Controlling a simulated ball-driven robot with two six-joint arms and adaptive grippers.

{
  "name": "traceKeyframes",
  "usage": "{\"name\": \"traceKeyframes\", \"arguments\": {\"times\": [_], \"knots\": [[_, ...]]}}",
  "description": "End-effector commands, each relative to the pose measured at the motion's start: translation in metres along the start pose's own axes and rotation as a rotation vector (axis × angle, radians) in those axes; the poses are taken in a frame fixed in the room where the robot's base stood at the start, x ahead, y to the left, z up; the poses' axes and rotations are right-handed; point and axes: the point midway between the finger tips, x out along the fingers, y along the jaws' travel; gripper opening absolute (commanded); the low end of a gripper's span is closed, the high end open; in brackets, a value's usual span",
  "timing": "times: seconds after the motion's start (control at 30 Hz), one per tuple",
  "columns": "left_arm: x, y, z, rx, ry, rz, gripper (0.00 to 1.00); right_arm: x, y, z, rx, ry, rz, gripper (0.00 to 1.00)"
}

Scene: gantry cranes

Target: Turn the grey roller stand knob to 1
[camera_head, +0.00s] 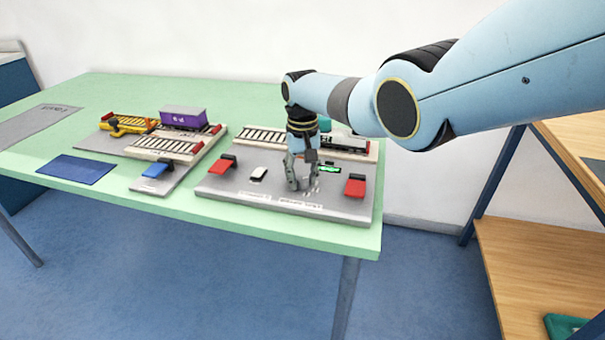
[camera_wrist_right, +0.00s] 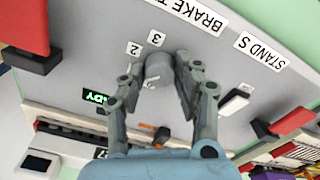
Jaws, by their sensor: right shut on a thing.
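The grey knob (camera_wrist_right: 158,68) is a short cylinder on the grey roller stand panel (camera_wrist_right: 105,35). Labels 2 and 3 show beside it; I cannot make out a label 1 or read the knob's setting surely. My right gripper (camera_wrist_right: 155,80) is shut on the knob, with one finger on each side. In the head view my right gripper (camera_head: 301,183) points down onto the stand (camera_head: 222,190) and hides the knob. My left gripper is not in view.
A red lever (camera_head: 222,164), a white switch (camera_head: 258,173) and another red lever (camera_head: 355,185) flank the gripper. A lit green display (camera_head: 330,169) is close behind. Another board with a purple wagon (camera_head: 183,118) and a blue lever (camera_head: 157,169) stands left.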

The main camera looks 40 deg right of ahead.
Motion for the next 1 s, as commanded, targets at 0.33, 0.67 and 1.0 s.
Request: {"name": "traceKeyframes", "arguments": {"times": [0.33,0.67,1.0], "knots": [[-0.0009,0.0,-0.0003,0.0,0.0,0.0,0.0,-0.0004,0.0,-0.0006,0.029,0.002,0.0,0.0],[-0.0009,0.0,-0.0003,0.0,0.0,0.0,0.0,-0.0004,0.0,-0.0006,0.028,0.002,0.0,0.46],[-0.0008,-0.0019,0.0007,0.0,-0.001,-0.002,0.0,-0.0006,0.0001,-0.0003,0.028,0.001,0.0,0.55]]}}
